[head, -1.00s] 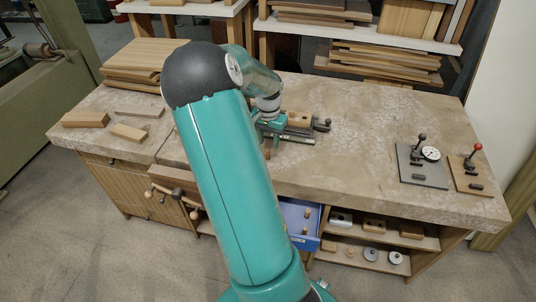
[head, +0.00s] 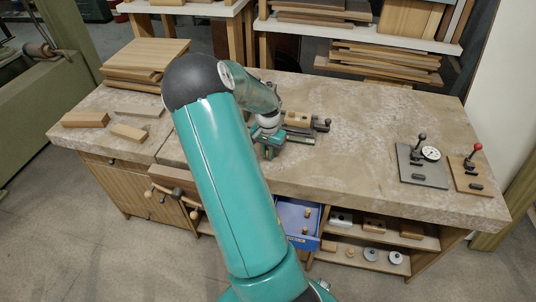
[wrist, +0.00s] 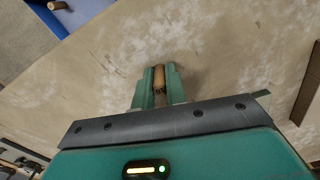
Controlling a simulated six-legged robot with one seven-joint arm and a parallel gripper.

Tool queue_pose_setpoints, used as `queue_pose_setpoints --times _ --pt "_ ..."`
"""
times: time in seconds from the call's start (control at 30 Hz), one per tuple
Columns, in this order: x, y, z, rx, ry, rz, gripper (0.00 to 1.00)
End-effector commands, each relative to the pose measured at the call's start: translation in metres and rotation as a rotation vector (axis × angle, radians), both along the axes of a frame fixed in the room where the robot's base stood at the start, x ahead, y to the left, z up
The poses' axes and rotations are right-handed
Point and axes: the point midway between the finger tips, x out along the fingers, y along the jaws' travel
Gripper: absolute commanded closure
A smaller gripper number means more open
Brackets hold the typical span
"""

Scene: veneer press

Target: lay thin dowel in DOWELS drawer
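My gripper (head: 268,150) is over the front part of the bench, left of the clamp fixture. In the wrist view my gripper (wrist: 160,85) is shut on a thin wooden dowel (wrist: 159,76), which sits between the two green fingers. The blue drawer (head: 288,213) stands open below the bench's front edge, with short wooden pieces inside. A small label shows on its front, too small to read. The drawer's blue wall (wrist: 56,22) also shows at the wrist view's top left, apart from my gripper.
The clamp fixture (head: 300,131) holds a wooden block on the bench (head: 365,125). Shelves (head: 390,238) with small parts lie right of the drawer. A handled vise (head: 172,193) juts out to the left. Two lever fixtures stand at the bench's right end.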

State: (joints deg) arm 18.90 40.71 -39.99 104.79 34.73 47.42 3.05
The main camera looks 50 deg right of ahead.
Motion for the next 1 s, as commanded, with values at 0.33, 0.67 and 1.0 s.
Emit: queue_pose_setpoints --times 0.33,0.67,1.0 --pt "0.0 0.0 0.001 0.0 0.0 0.0 1.0" --pt "0.001 -0.001 0.034 -0.002 -0.003 0.0 1.0" --pt "-0.033 0.04 0.094 0.0 -0.006 0.003 1.0"
